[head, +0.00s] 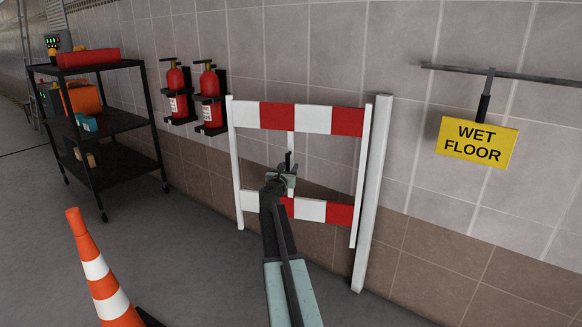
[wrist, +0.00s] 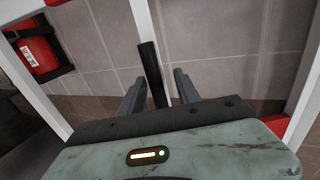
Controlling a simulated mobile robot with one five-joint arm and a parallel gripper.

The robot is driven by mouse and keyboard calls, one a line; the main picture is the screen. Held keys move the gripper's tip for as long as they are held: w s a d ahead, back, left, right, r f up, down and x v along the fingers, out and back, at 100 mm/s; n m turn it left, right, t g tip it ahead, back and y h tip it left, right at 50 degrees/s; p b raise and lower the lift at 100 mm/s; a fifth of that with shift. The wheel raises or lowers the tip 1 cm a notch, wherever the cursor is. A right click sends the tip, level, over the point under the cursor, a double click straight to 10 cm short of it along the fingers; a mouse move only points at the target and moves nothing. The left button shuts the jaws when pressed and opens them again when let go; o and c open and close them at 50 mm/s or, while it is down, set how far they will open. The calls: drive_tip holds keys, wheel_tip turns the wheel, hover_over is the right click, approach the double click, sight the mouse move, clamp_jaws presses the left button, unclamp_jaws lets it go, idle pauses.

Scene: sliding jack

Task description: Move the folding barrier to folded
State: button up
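The folding barrier (head: 313,119) stands close to the tiled wall in the head view. It is a white frame with red-and-white top and bottom boards, spread out to the left of a white post (head: 372,195). A dark upright handle (head: 289,159) is at its middle; it also shows in the wrist view (wrist: 151,70). My gripper (head: 281,178) is in front of the barrier's middle. In the wrist view my gripper (wrist: 158,77) is open, with one finger on each side of the handle and a gap visible on the right. Contact on the left side is unclear.
Two fire extinguishers (head: 177,92) hang on the wall left of the barrier. A black shelf cart (head: 98,125) stands further left. An orange-and-white cone (head: 102,275) is at front left. A yellow wet floor sign (head: 476,142) hangs from a rail at right.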

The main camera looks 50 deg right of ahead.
drive_tip(key=shift+s+a, duration=0.15)
drive_tip(key=shift+a, duration=0.2)
